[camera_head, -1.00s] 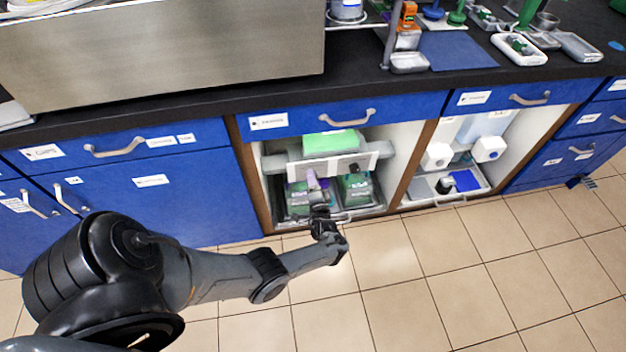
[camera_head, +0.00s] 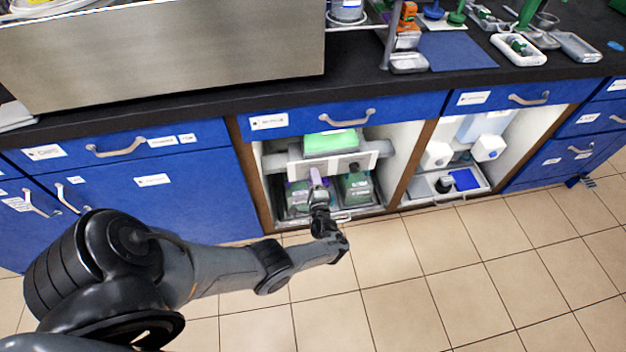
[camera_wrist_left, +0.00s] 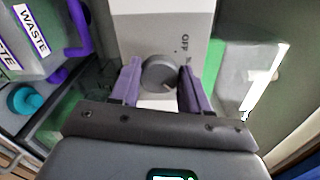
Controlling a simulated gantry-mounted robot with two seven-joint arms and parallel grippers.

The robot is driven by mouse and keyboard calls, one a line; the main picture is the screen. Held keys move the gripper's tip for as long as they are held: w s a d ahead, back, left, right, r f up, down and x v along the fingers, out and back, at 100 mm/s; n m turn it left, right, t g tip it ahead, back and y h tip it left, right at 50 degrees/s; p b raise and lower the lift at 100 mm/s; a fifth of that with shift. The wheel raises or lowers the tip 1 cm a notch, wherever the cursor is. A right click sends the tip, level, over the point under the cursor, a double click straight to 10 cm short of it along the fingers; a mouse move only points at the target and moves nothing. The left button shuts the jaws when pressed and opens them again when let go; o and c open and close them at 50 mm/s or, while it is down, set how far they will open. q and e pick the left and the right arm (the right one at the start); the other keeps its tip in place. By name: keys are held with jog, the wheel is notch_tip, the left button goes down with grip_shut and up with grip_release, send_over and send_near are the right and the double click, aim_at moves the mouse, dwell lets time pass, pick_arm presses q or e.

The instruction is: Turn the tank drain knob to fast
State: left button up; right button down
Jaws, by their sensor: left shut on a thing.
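The drain knob (camera_wrist_left: 158,73) is a round grey dial with a pale mark near its lower right edge, on a light grey panel (camera_wrist_left: 150,22). The word OFF is printed beside it; other lettering is too small to read. My left gripper (camera_wrist_left: 160,84) has its purple fingers on either side of the knob and is shut on it. In the head view my left gripper (camera_head: 317,178) reaches into the open middle cabinet and hides this knob. A second, dark knob (camera_head: 355,168) shows to its right on the white panel (camera_head: 335,165). My right gripper is not in view.
Green-topped containers (camera_head: 356,186) stand below the panel in the cabinet tray. In the wrist view, a container labelled WASTE (camera_wrist_left: 30,35) and a purple tube (camera_wrist_left: 78,25) are at left. The cabinet's wooden side post (camera_head: 252,185) is left of my gripper. The tiled floor in front is clear.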

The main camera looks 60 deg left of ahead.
pick_arm(q)
jog(key=o, duration=1.1)
jog(key=shift+c, duration=0.2)
jog(key=p+v, duration=0.2)
jog(key=v, duration=0.9)
jog(key=shift+p, duration=0.3)
